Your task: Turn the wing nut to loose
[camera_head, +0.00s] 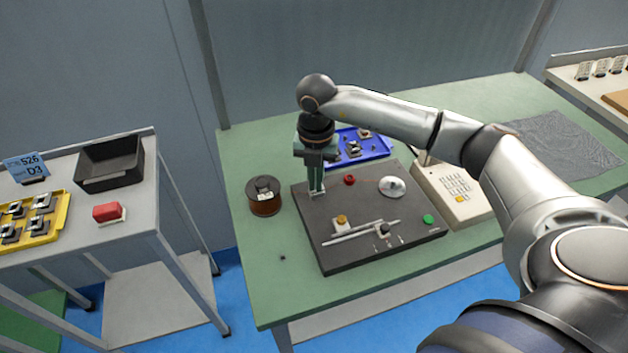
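My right gripper (317,191) points straight down at the back left corner of a dark winder base (350,248). Its green fingers look close together, and a small pale metal piece shows at their tips. I cannot tell whether this piece is the wing nut or whether the fingers grip it. The fingers hide most of that spot. A brass-coloured knob (341,219) sits on a small pale block nearer the front of the base. My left gripper is not in view.
On the green table (262,290), a copper wire spool (264,196) stands left of the base. A blue tray (370,153) lies behind it and a keypad box (455,198) stands to its right. The base carries a red button (349,180), white dome (391,187) and green button (428,219).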

